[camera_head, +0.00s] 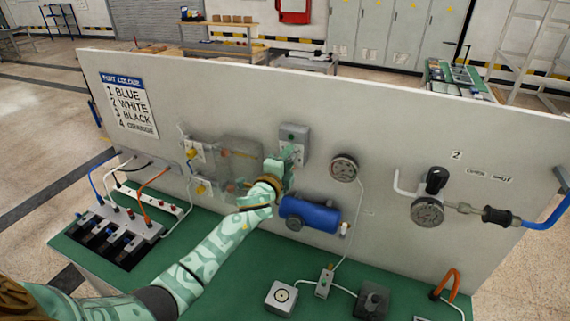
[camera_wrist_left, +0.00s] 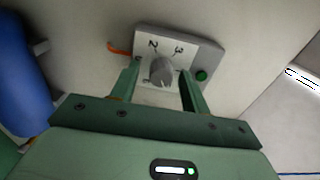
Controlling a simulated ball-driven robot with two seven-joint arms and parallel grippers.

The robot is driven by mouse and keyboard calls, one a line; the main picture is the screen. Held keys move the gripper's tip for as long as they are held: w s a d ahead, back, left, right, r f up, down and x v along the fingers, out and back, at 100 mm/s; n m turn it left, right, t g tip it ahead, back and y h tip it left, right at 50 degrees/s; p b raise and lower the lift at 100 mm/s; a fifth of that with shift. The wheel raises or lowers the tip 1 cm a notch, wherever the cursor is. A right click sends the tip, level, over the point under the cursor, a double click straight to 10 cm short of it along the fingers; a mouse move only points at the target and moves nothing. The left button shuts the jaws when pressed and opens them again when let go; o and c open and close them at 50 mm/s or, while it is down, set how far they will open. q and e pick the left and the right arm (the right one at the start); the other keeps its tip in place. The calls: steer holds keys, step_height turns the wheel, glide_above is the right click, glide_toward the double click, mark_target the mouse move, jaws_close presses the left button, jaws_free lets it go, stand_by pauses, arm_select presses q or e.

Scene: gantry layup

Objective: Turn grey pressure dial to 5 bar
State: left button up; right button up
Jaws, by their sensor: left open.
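The grey dial (camera_wrist_left: 162,71) is a round knob on a pale plate marked with figures, among them 2 and 3, in the left wrist view. In the head view the grey box (camera_head: 293,131) is on the upright panel, and the dial is hidden by my gripper. My left gripper (camera_head: 287,155) is open in front of the box. In the left wrist view its fingers (camera_wrist_left: 160,78) stand on either side of the knob; whether they touch it I cannot tell. My right gripper is not in view.
A blue cylinder (camera_head: 311,214) is just below my left gripper. A round gauge (camera_head: 343,168) is to its right, and a black knob (camera_head: 436,180) above another gauge is farther right. The green bench (camera_head: 240,262) below holds wired boxes. A clear-looking cover (camera_head: 240,160) is left.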

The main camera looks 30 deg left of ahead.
arm_select(q)
steer(key=s, duration=1.6)
steer(key=shift+s+d+b, duration=0.15)
steer(key=shift+d+b, duration=0.3)
